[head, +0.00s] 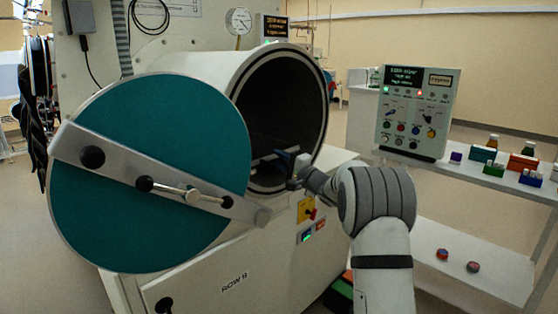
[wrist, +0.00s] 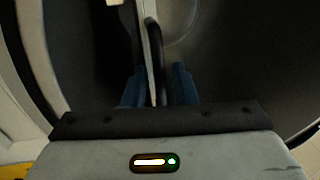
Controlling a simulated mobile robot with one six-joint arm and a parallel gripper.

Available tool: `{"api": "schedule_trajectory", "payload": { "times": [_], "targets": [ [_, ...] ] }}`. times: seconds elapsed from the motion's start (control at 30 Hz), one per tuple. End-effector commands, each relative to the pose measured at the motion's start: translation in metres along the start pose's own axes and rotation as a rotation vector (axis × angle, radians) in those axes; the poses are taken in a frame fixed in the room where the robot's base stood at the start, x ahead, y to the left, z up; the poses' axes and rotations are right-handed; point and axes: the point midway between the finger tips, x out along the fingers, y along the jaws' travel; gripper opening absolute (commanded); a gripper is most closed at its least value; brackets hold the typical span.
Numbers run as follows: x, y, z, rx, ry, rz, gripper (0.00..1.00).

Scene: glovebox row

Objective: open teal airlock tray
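The airlock (head: 285,105) is a white cylinder with a dark inside. Its round teal door (head: 150,125) stands open, swung out to the left, with a metal bar and handle across it. My gripper (head: 288,160) is at the lower right of the airlock's mouth. In the wrist view, my gripper's two blue fingers (wrist: 158,88) stand on either side of a dark upright bar (wrist: 154,50), which looks like a tray handle. Narrow gaps show beside the bar, so the fingers look open around it. The tray itself is mostly hidden in the dark.
A control panel (head: 416,112) stands right of my arm. A white shelf (head: 470,262) there carries small bottles and coloured boxes above, with two small round items below. The open door fills the left front. A pressure gauge (head: 239,21) sits above the airlock.

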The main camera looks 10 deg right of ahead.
Motion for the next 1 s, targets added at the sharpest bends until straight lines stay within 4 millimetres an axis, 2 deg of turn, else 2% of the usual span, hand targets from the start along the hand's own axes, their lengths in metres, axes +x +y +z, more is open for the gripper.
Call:
{"api": "schedule_trajectory", "payload": {
  "times": [0.23, 0.53, 1.0],
  "targets": [
    [0.001, 0.0002, 0.0005, 0.0, 0.0, 0.001, 0.24],
    [0.0011, 0.0002, 0.001, 0.0, -0.001, 0.001, 0.0],
    [0.0008, 0.0009, 0.0015, 0.0, -0.002, 0.001, 0.0]
  ]
}}
